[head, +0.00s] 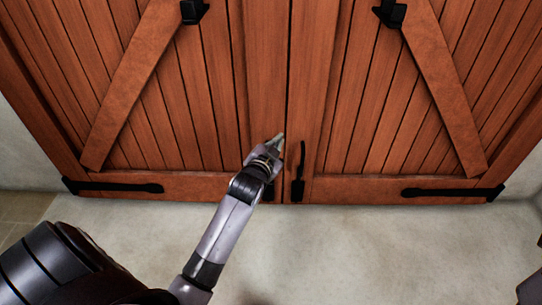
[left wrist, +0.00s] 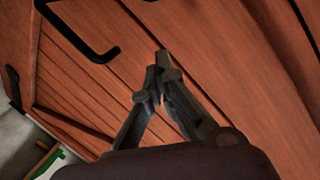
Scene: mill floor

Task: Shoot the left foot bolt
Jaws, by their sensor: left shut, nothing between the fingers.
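The left foot bolt (head: 268,192) is at the bottom of the left door leaf, by the middle seam. Only a small black part of it shows below my gripper; the rest is hidden behind my gripper and wrist. My left gripper (head: 278,138) is in front of the lower left leaf near the seam, shut and empty. In the left wrist view its fingertips (left wrist: 162,72) are together against a background of planks. A black bent bar (left wrist: 98,56) shows beside them there; I cannot tell which fitting it is. My right gripper is not in view.
A matching black foot bolt (head: 298,182) is on the right leaf, close to my left gripper. Black strap hinges (head: 115,187) (head: 452,192) sit at the lower outer corners. The pale floor (head: 370,250) before the doors is clear.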

